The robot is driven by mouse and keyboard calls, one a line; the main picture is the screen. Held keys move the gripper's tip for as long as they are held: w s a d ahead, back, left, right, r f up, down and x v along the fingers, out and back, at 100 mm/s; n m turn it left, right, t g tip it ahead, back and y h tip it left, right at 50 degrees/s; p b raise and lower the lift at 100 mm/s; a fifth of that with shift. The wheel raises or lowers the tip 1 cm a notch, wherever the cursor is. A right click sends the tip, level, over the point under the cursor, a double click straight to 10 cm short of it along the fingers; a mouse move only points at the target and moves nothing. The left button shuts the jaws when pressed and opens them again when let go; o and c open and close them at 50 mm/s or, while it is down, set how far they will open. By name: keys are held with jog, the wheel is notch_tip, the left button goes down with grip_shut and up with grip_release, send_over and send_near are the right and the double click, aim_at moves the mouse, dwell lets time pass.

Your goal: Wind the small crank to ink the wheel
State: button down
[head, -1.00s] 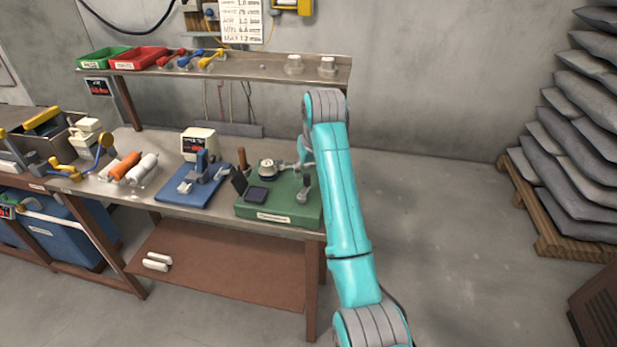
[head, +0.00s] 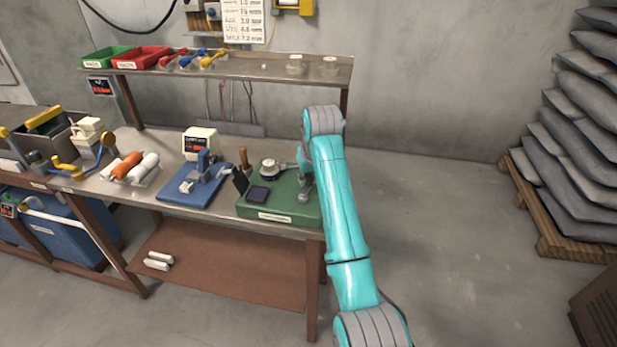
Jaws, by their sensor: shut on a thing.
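The green-based device (head: 285,213) stands at the right end of the bench. A pale round wheel with a dark lower rim (head: 268,168) sits near its back. My gripper (head: 289,165) is low over the right side of the green base, just right of the wheel. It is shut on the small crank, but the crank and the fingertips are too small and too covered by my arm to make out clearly. A grey upright part (head: 303,190) shows beside my arm.
A blue-based press (head: 195,190) stands left of the green device, with orange and white rollers (head: 127,166) farther left. A raised shelf (head: 235,68) with trays runs behind. Open floor lies right of the bench, before the stacked sacks (head: 585,130).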

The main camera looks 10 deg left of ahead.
jog(key=shift+a+n, duration=0.1)
jog(key=shift+n, duration=0.3)
jog(key=n, duration=0.2)
jog(key=a+n+g+y, duration=0.1)
jog(key=n, duration=0.1)
jog(key=shift+w+a+n+y, duration=0.1)
jog(key=shift+a+n+y, duration=0.1)
jog(key=shift+n+y, duration=0.1)
jog(key=n, duration=0.1)
jog(key=a+n+g, duration=0.1)
jog(key=n, duration=0.2)
jog(key=shift+s+a+n+g+y, duration=0.15)
jog(key=shift+s+n+g+y, duration=0.15)
jog(key=shift+g+y, duration=0.1)
jog(key=n, duration=0.1)
jog(key=n+g, duration=0.1)
jog(key=n, duration=0.1)
jog(key=s+a+n+g, duration=0.1)
jog(key=n, duration=0.1)
jog(key=shift+s+a+n+g+h, duration=0.15)
jog(key=shift+s+n+g, duration=0.25)
jog(key=shift+n, duration=0.75)
jog(key=shift+s+a+n+g+h, duration=0.1)
jog(key=shift+s+n+g+h, duration=0.25)
jog(key=shift+n, duration=0.8)
jog(key=shift+w, duration=0.1)
jog(key=c, duration=1)
grip_release()
jog(key=v, duration=1.2)
